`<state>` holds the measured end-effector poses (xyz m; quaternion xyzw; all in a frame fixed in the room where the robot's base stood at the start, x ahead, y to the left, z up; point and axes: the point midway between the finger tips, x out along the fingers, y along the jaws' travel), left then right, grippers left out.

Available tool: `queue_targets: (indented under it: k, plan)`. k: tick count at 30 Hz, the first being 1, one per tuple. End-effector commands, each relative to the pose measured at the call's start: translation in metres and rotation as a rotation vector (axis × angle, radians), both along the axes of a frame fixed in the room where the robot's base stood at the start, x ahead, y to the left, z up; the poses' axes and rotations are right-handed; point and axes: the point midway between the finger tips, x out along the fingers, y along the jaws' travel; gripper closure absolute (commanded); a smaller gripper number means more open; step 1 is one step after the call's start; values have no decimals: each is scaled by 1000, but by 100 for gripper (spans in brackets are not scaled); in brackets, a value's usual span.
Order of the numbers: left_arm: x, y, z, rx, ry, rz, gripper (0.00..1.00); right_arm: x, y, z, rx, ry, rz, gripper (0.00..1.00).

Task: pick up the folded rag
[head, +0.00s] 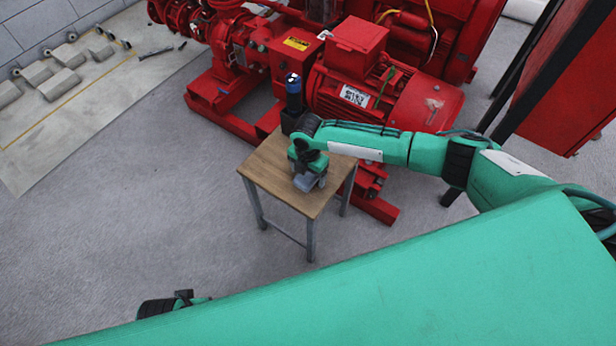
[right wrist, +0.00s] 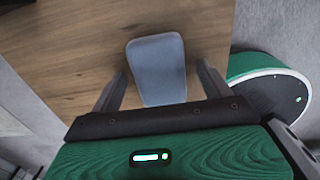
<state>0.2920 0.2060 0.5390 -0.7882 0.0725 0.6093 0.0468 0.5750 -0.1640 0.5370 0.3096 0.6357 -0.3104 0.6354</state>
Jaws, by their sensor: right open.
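The folded rag (right wrist: 158,68) is a flat grey-blue pad with rounded corners on the wooden table (right wrist: 60,45). In the head view the rag (head: 305,182) shows partly below my right gripper (head: 308,174), on the small table (head: 262,170). In the right wrist view my right gripper (right wrist: 160,85) is open, with one finger on each side of the rag's near part. The rag's near end is hidden behind the gripper body. I cannot tell whether the fingers touch it. My left gripper does not show clearly; only a bit of my left arm is at the bottom edge.
A dark bottle-like object with a blue top (head: 293,92) stands at the table's back corner. The red pumpset (head: 390,95) is close behind the table. Grey blocks (head: 62,82) lie on a pale mat at the far left. The floor left of the table is clear.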

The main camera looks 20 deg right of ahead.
Motion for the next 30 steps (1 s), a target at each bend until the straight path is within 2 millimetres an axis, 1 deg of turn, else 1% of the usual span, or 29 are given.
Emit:
queue_targets:
  k: [3, 7, 8, 12, 15, 25, 28, 30]
  plan:
    - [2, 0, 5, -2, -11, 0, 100, 0, 0, -3, 1, -1, 0, 20]
    - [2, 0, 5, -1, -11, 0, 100, 0, 0, -3, 1, -1, 0, 20]
    - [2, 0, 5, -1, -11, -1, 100, 0, 0, -2, 1, -1, 0, 24]
    - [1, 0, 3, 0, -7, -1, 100, 0, 0, -2, 1, -1, 0, 51]
    - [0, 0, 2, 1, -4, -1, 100, 0, 0, -2, 1, -1, 0, 68]
    - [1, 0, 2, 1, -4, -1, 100, 1, 0, 1, 1, -1, -1, 69]
    - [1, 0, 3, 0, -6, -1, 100, 1, 0, 8, 1, -2, -1, 69]
    - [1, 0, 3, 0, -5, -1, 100, 1, 0, 17, 2, -2, -1, 69]
